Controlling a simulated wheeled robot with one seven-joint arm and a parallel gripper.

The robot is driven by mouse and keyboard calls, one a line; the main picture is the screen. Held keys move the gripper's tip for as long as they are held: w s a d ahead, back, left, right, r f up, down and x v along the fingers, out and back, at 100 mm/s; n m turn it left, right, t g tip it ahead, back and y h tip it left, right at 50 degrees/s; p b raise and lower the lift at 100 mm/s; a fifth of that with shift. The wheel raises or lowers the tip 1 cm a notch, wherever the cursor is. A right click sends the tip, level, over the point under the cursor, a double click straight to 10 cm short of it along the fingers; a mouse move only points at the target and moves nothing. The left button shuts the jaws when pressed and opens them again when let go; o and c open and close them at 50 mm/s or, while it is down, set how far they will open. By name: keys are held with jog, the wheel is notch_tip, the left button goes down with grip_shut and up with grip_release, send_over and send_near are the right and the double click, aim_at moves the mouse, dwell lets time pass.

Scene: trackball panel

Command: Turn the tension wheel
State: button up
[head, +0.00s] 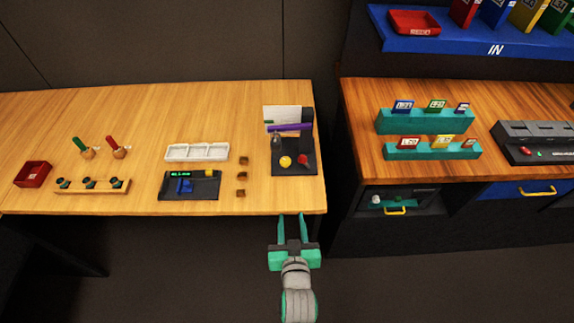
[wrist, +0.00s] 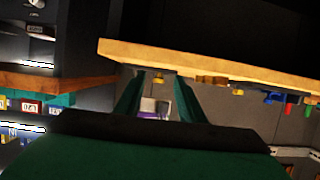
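A dark panel (head: 292,171) stands near the right end of the light wooden table, with a yellow round part (head: 285,162), a red part (head: 303,160) and a grey part (head: 277,141) on it. A purple bar (head: 290,127) and a white plate are at its back. I cannot tell which part is the tension wheel. My gripper (head: 292,217) is open and empty, in front of the table's front edge and apart from the panel.
The light table's front edge (head: 230,213) lies just beyond my gripper. Several brown blocks (head: 241,177), a dark display unit (head: 203,192) and a white tray (head: 170,153) are left of the panel. A second bench with teal racks (head: 428,125) stands right, across a gap.

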send_near(285, 163)
jog(key=shift+n+g+y, duration=0.3)
jog(key=shift+y, duration=0.1)
jog(key=x, duration=0.8)
jog(key=shift+w+d+r, duration=0.15)
jog(key=shift+w+d, duration=0.2)
jog(key=shift+d, duration=0.15)
jog(key=shift+s+a, duration=0.1)
jog(key=shift+a, duration=0.1)
jog(key=c, duration=0.7)
